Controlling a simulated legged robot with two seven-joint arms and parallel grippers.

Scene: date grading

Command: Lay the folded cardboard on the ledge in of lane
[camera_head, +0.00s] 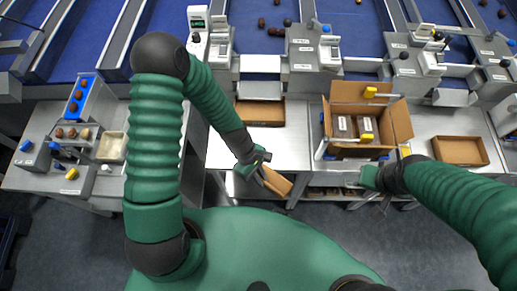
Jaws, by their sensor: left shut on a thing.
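The folded cardboard (278,182) is a small tan-brown piece at the front edge of the middle table. My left gripper (258,170) is shut on it and covers its upper left end. The cardboard is tilted, its lower end in front of the table edge. My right gripper (372,178) is at the table edge just below the open cardboard box (345,92); its fingers are too small to tell open from shut. I cannot tell which surface is the ledge.
A shallow brown tray (283,112) lies at the back of the middle table (226,152), another brown tray (462,151) on the right table. The open box holds dark packs. Blue sorting lanes (262,63) run behind. The middle table is mostly clear.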

